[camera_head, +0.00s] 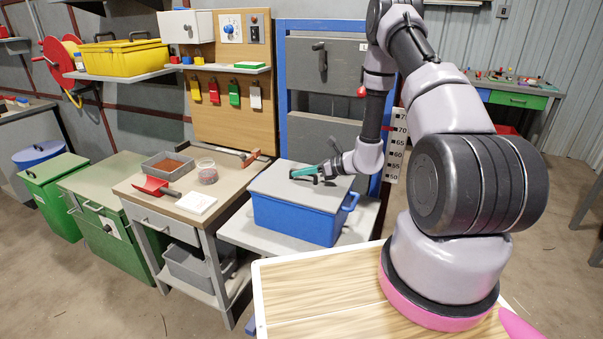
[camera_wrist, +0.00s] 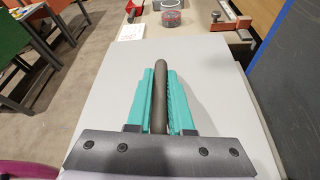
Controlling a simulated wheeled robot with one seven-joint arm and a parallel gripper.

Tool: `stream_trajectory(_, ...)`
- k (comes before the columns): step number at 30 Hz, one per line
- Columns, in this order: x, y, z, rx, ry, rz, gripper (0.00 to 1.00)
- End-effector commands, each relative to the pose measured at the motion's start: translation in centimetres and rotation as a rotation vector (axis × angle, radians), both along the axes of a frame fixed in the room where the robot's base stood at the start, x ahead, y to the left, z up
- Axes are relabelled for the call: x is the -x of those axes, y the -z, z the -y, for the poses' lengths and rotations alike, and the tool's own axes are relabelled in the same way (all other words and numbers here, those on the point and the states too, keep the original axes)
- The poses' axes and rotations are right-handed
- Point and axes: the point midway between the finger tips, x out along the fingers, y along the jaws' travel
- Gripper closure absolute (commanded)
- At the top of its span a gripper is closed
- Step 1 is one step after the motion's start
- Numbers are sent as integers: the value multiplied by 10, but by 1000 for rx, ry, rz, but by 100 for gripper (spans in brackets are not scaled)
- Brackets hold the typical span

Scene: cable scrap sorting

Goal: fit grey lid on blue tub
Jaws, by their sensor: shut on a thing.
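The blue tub (camera_head: 292,220) stands on a low grey table in the head view, with a handle on its right side. The grey lid (camera_head: 283,180) lies over the tub's top and looks about level; I cannot tell whether it is fully seated. My gripper (camera_head: 305,172) is above the lid with its teal fingers near the lid's middle. In the wrist view my gripper (camera_wrist: 160,95) is shut on the lid's dark bar handle (camera_wrist: 161,72), one finger on each side. The lid (camera_wrist: 110,85) fills most of that view and hides the tub there.
The grey table (camera_head: 245,236) has some bare top around the tub. A workbench (camera_head: 237,180) to the left holds a red scoop (camera_head: 155,187), a grey tray (camera_head: 167,165), a clear jar (camera_head: 207,171) and a white pad (camera_head: 195,202). A blue frame (camera_head: 283,85) stands behind.

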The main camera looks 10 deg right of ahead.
Motion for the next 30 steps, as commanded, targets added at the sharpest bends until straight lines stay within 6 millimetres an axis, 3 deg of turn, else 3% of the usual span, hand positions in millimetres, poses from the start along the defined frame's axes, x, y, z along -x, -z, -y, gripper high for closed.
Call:
stream_trajectory(7, 0, 0, 0, -1, 0, 1, 100)
stream_trajectory(8, 0, 0, 0, -1, 0, 1, 73)
stream_trajectory(10, 0, 0, 0, -1, 0, 1, 46)
stream_trajectory(22, 3, -2, 5, 1, 1, 0, 46)
stream_trajectory(30, 25, -20, 44, 1, 4, 1, 46)
